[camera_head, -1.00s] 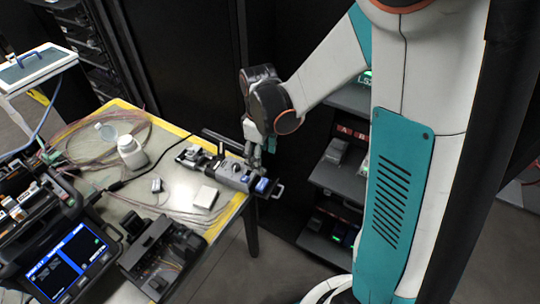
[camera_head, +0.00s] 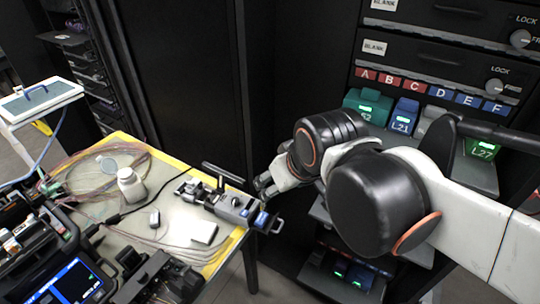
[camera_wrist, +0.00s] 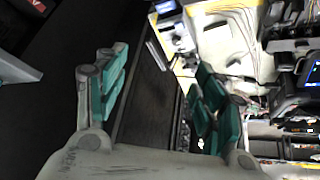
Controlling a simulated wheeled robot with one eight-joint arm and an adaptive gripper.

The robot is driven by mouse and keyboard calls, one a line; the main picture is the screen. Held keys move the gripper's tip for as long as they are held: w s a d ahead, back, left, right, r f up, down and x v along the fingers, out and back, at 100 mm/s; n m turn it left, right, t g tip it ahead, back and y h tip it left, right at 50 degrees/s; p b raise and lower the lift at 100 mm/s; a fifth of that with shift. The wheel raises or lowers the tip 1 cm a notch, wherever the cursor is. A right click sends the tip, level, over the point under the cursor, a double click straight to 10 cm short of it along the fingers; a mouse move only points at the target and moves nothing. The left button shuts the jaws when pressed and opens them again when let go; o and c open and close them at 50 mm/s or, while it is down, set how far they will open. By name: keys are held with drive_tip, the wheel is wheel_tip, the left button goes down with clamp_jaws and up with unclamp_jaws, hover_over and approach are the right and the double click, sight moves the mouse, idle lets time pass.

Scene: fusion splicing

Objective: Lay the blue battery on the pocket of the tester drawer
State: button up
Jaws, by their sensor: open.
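The tester (camera_head: 232,207) stands at the right edge of the work table, with its drawer (camera_head: 278,226) pulled out past the table edge. A small blue block (camera_head: 262,219), which looks like the blue battery, lies at the drawer's pocket; I cannot tell how fully it is seated. My gripper (camera_head: 263,187) is just behind and above the drawer, apart from the block. In the wrist view my gripper (camera_wrist: 160,95) has its teal fingers spread wide, with nothing between them. The tester (camera_wrist: 172,32) shows at the top of that view.
A rack at the right holds a blue unit marked L21 (camera_head: 404,116) and green units (camera_head: 368,106). A splicer screen (camera_head: 75,283) is at lower left.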

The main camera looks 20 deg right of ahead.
drive_tip(key=shift+s+r+m+t, duration=0.25)
drive_tip(key=shift+s+m+t, duration=0.2)
drive_tip(key=shift+s, duration=0.4)
idle(0.9)
